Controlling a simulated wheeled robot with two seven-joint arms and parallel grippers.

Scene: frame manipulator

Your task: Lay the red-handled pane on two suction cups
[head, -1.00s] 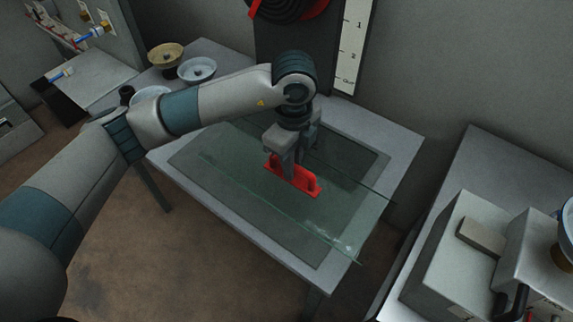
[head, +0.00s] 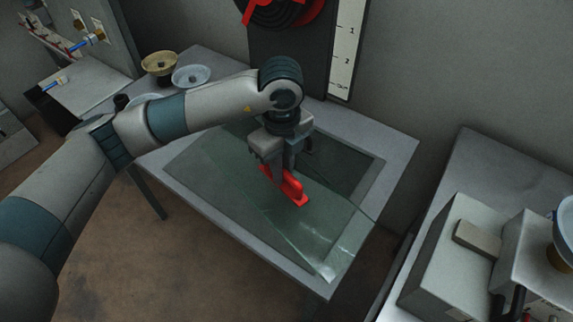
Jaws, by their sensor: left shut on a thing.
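The clear glass pane (head: 325,240) is held roughly flat above the table, at an angle to the dark mat below it. Its red handle (head: 292,190) stands up from the middle of the pane. My left gripper (head: 278,170) is shut on the red handle from above. The arm and gripper hide part of the pane's far side. Round cup-like pieces, one brass-coloured (head: 160,65) and one pale blue-white (head: 191,77), stand at the table's back left; I cannot tell whether they are the suction cups. My right gripper is not in view.
The grey table (head: 395,150) carries a dark rectangular mat (head: 190,168). A dark board with a numbered scale (head: 346,45) and a red-and-black coil (head: 285,12) stands behind. A grey bench with boxes (head: 445,265) is at right. A cabinet (head: 90,90) is at left.

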